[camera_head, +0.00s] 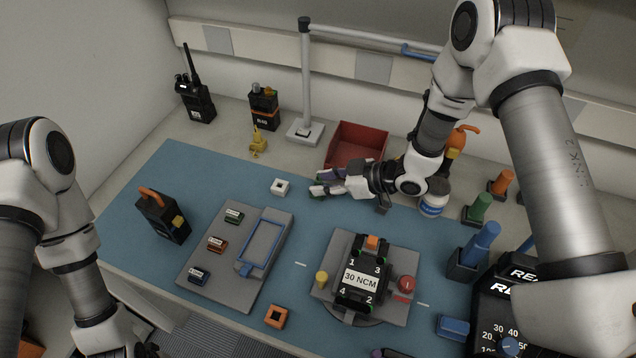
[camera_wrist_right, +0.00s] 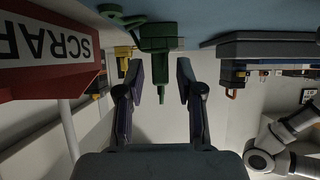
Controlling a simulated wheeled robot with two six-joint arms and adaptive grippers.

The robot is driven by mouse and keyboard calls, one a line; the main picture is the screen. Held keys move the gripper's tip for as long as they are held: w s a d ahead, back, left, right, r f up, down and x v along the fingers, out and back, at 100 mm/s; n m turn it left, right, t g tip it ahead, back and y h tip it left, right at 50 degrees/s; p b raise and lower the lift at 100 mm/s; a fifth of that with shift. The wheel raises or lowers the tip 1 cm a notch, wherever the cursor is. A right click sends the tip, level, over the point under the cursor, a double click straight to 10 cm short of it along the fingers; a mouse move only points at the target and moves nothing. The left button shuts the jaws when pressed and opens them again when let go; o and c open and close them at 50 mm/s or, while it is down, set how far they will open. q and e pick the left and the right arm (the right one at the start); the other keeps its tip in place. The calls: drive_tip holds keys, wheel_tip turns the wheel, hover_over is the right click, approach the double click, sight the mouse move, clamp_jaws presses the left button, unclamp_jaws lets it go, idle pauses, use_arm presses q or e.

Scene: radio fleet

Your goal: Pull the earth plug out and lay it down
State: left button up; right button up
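A green part with a thin pin (camera_wrist_right: 158,42), which looks like the earth plug, stands on or just over the blue surface in the right wrist view. A curved green piece runs off its side. My right gripper (camera_head: 320,183) is low over the back of the mat, beside the red bin, pointing left. In the wrist view its fingers (camera_wrist_right: 160,85) are spread on either side of the green part, with gaps showing on both sides. In the head view the fingers mostly hide it. My left arm is at the lower left, its gripper (camera_head: 135,349) cut off by the edge.
The red scrap bin (camera_head: 358,142) is close behind my right gripper. A yellow fitting (camera_head: 258,141) stands farther back. The grey tray (camera_head: 213,283) and the 30 NCM fixture (camera_head: 324,299) stand in front; bare mat lies between.

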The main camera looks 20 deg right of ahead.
clamp_jaws()
drive_tip(key=shift+r+p, duration=1.15)
drive_tip(key=shift+r, duration=0.2)
idle(0.5)
drive_tip(key=shift+r+p, duration=1.35)
drive_tip(key=shift+r, duration=0.3)
